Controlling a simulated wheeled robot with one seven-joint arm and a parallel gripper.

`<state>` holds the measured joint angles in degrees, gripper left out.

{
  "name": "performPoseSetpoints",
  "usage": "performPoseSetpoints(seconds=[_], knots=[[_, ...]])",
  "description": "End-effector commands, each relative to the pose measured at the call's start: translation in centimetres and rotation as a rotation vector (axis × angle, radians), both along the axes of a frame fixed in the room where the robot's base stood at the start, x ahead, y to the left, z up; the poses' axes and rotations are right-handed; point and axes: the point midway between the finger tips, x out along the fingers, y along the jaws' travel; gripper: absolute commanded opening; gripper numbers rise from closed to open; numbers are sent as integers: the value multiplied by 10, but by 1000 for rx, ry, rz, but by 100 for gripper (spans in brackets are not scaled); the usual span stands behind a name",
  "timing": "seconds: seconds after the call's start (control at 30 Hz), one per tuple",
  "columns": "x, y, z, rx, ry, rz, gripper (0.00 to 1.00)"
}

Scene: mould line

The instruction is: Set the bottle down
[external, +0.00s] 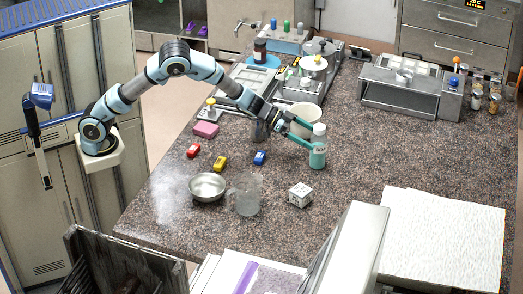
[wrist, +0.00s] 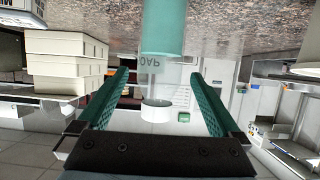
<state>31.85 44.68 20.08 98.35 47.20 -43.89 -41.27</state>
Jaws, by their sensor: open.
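A white container (external: 305,113) stands close behind the gripper. The counter right of the bottle is clear.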

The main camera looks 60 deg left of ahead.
Motion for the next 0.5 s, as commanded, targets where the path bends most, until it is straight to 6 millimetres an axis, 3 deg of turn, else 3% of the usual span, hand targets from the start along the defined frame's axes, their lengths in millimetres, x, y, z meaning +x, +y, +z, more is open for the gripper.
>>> performPoseSetpoints(seconds=[0.2, 0.5], knots=[[-24, 25, 13, -1, 0, 1, 100], [-36, 36, 21, 0, 0, -1, 100]])
